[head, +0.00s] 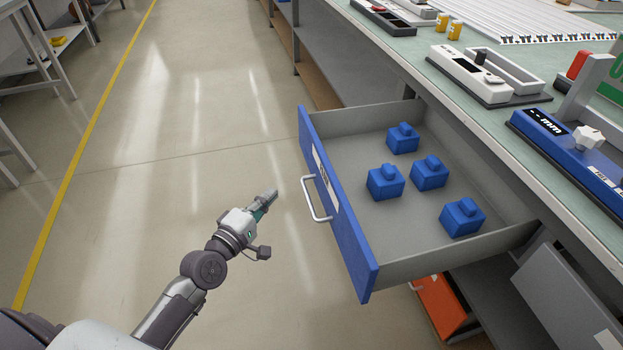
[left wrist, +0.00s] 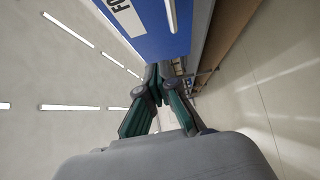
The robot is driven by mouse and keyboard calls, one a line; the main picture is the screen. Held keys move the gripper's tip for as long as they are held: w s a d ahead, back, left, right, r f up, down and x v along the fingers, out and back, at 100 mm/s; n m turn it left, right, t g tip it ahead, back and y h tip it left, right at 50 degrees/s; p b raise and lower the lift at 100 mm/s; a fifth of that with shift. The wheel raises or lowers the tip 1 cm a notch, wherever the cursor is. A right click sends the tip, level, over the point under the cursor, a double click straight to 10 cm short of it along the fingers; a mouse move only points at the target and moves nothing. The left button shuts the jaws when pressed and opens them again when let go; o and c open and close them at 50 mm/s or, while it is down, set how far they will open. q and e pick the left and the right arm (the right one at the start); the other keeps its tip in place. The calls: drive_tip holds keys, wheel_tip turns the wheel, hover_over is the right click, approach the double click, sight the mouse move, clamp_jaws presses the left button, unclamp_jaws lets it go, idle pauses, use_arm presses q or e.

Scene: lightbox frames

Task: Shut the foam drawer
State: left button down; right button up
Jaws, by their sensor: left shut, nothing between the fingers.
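The foam drawer (head: 338,205) stands pulled out from under the workbench. It has a blue front with a white label and a pale bar handle (head: 316,200). Several blue blocks (head: 386,181) with small knobs lie inside on the grey floor. My left gripper (head: 272,194) is shut and empty, a little to the left of the handle and apart from it in the head view. In the left wrist view the shut fingers (left wrist: 158,72) point toward the blue drawer front (left wrist: 155,25), where part of the label shows. My right gripper is not in view.
The workbench top (head: 415,50) carries a white device (head: 470,75) and a blue measuring device (head: 575,150) near its edge. The floor left of the drawer is clear, with a yellow line (head: 85,150).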

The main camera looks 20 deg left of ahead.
use_arm(q)
approach(313, 162)
drive_tip(key=w+a, duration=0.2)
drive_tip(key=w, duration=0.1)
drive_tip(key=w+d, duration=0.2)
drive_tip(key=shift+w+d+r, duration=0.15)
drive_tip(key=shift+d, duration=0.2)
drive_tip(key=shift+w+d, duration=0.2)
drive_tip(key=shift+d, duration=0.15)
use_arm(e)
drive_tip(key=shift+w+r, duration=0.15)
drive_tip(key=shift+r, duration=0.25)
